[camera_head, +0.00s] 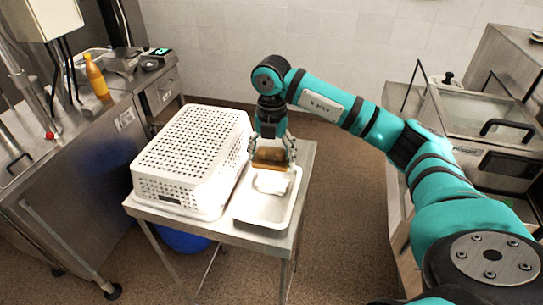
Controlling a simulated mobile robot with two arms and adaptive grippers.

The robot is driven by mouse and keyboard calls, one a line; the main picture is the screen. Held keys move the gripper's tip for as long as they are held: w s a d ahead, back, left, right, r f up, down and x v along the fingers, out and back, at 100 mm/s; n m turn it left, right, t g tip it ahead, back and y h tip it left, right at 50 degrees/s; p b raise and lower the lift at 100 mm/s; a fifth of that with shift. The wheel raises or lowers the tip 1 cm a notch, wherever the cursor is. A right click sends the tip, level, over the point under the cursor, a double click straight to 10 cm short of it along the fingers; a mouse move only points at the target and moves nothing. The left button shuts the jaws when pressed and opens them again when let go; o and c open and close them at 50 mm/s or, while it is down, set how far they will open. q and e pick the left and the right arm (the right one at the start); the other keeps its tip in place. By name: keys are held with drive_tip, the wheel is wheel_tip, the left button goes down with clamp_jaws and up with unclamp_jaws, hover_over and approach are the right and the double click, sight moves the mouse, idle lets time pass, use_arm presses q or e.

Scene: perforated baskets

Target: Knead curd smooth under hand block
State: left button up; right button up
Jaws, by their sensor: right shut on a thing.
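The white curd (270,185) lies in the far half of a white rectangular tray (262,222) on a small steel table. My right gripper (272,155) reaches down over the tray's far end and is shut on a brown wooden hand block (269,164). The block sits just at the far edge of the curd and hides part of it. I cannot tell whether the block presses on the curd or hovers just above it. The near half of the tray is bare. My left gripper is not in view.
A white perforated basket (194,158) stands left of the tray on the steel table (207,226). A blue tub (181,239) is under it. A steel counter with an orange bottle (96,78) is at left. A glass-lidded vat (483,110) is at right.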

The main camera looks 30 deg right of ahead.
drive_tip(key=shift+f, duration=0.1)
idle(0.3)
drive_tip(key=shift+f+b, duration=2.15)
drive_tip(key=shift+f, duration=0.7)
drive_tip(key=shift+f+b, duration=0.4)
drive_tip(key=shift+f, duration=0.15)
drive_tip(key=shift+r, duration=0.1)
drive_tip(key=shift+r+p, duration=2.45)
drive_tip(key=shift+r, duration=1.05)
drive_tip(key=shift+f, duration=0.2)
drive_tip(key=b, duration=0.4)
hover_over(272, 181)
wheel_tip(272, 181, down, 4)
drive_tip(key=shift+f, duration=0.8)
